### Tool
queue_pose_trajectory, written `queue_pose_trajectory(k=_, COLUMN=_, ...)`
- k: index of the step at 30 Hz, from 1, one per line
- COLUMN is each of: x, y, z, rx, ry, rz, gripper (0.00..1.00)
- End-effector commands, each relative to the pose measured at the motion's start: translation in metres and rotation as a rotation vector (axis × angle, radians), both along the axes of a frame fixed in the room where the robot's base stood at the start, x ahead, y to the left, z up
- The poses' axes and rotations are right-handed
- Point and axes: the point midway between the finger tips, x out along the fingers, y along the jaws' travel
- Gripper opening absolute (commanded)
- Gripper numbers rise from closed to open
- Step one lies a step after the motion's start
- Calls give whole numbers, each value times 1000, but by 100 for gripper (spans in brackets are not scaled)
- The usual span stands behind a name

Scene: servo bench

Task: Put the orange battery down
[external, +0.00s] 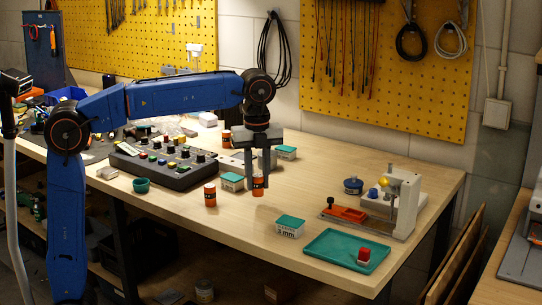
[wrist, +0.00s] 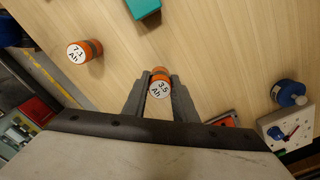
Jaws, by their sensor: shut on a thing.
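An orange battery (external: 258,187) with dark bands is between the fingers of my gripper (external: 257,178), over the middle of the bench. In the wrist view the same battery (wrist: 160,84) shows its white end, which seems to read "3.5 Ah", between the two fingertips (wrist: 160,94). My gripper is shut on it and points down. The battery looks upright; I cannot tell whether its bottom touches the bench. A second orange battery (external: 210,195) stands upright to its left; in the wrist view this one (wrist: 85,50) seems to read "7.1 Ah".
White boxes with teal lids stand near the gripper, one behind left (external: 232,182), one in front right (external: 289,227). A teal tray (external: 322,246) holding a red item (external: 364,256) lies at front right. A black control panel (external: 165,160) is left. Bare wood lies before the batteries.

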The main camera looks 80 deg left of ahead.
Motion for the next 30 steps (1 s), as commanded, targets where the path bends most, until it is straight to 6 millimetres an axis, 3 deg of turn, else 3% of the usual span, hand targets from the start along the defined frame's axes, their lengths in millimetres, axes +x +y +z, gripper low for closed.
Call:
queue_pose_trajectory(k=6, x=1, y=0, z=41, rx=0, ry=-2, rz=0, gripper=0)
queue_pose_trajectory(k=14, x=4, y=6, z=70, rx=0, ry=0, rz=-3, gripper=0)
queue_pose_trajectory(k=17, x=13, y=24, z=74, rx=0, ry=3, rz=-11, gripper=0)
queue_pose_trajectory(k=27, x=48, y=114, z=76, rx=0, ry=1, rz=-73, gripper=0)
queue_pose_trajectory(k=30, x=52, y=131, z=76, rx=0, ry=1, rz=-86, gripper=0)
